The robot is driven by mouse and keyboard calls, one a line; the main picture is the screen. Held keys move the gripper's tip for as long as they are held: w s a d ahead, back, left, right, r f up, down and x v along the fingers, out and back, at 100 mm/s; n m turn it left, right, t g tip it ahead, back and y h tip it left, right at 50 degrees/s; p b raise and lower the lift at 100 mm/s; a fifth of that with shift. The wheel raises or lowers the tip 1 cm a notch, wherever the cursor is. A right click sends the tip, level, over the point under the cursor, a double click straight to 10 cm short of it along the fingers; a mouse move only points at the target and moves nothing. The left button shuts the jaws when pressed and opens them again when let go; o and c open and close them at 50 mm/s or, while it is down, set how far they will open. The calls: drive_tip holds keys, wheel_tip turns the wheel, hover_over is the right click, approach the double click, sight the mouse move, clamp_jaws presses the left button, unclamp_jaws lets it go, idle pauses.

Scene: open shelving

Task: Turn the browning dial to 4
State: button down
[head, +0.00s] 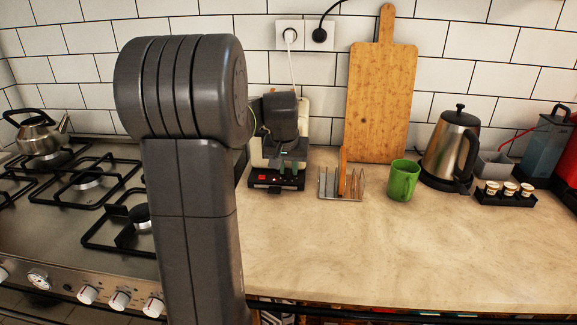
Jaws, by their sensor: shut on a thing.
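The cream toaster (304,112) stands on the worktop against the tiled wall, left of the wooden board. Its dark front base carries small red lights (262,178). My gripper (288,168) is at the toaster's lower front, its dark wrist covering much of the toaster's face. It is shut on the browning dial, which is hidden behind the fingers. The dial's marks and its present setting cannot be read from here.
A toast rack (328,184) with a bread slice and a green mug (403,180) stand close right of the toaster. A cutting board (381,105) leans behind, with a kettle (452,148) farther right. A gas hob (75,205) lies left. The front worktop is clear.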

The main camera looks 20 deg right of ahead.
idle(0.3)
drive_tip(key=c, duration=1.5)
unclamp_jaws()
drive_tip(key=shift+r, duration=0.15)
drive_tip(key=p+v, duration=0.2)
drive_tip(key=v, duration=1.1)
drive_tip(key=shift+s+r, duration=0.15)
drive_tip(key=shift+r, duration=0.15)
